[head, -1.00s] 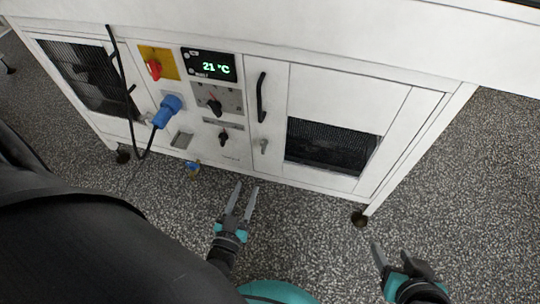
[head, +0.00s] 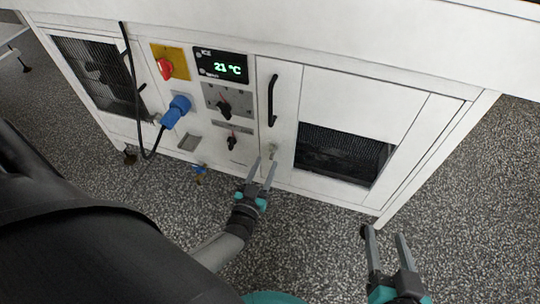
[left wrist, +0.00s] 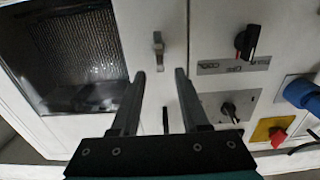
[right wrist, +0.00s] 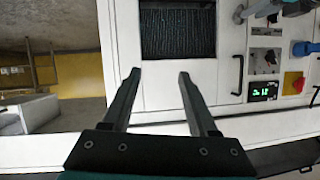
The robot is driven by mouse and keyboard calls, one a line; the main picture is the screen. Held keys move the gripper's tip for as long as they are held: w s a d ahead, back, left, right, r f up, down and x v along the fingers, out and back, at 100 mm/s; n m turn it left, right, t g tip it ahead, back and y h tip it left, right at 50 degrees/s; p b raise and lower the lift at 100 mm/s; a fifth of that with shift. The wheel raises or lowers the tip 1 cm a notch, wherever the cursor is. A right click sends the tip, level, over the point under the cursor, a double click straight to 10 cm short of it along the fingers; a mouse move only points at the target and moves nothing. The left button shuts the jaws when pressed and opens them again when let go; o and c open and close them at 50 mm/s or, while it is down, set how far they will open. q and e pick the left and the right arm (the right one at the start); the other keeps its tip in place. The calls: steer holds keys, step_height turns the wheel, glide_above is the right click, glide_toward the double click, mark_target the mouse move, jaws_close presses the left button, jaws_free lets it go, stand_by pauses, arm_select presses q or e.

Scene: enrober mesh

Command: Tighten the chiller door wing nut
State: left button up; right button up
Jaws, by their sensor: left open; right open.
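The wing nut (head: 273,150) is a small metal piece on the white chiller door, below the black door handle (head: 271,99). In the left wrist view the wing nut (left wrist: 158,43) looks upright and lies just beyond the fingertips, between their lines. My left gripper (head: 264,161) is open and empty, with its fingertips close below the wing nut in the head view; I cannot tell the exact gap. My right gripper (head: 385,235) is open and empty, low in front of the cabinet's right corner. In the right wrist view its fingers (right wrist: 160,74) point at the cabinet front.
Left of the door are a temperature display (head: 221,66), a red switch (head: 165,69), a blue plug (head: 176,111) with a black cable, and two black knobs.

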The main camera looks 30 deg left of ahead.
mark_target(271, 152)
arm_select(q)
steer(key=shift+b+x, duration=0.55)
steer(key=shift+x, duration=1.05)
steer(key=shift+b+x, duration=0.3)
steer(key=shift+x, duration=0.55)
arm_select(e)
steer(key=shift+s+a+r+m+t+y, duration=0.15)
steer(key=shift+s+a+r+t+y, duration=0.15)
steer(key=shift+t, duration=0.3)
steer(key=shift+s+a+r+m+t+y, duration=0.15)
steer(key=shift+a+r+t, duration=0.25)
steer(key=shift+t, duration=0.2)
steer(key=shift+s+a+r+m+t+y, duration=0.15)
steer(key=shift+a+r+t+y, duration=0.15)
steer(key=shift+t, duration=0.3)
steer(key=shift+r, duration=0.1)
arm_select(q)
steer(key=shift+c, duration=0.2)
jaws_close()
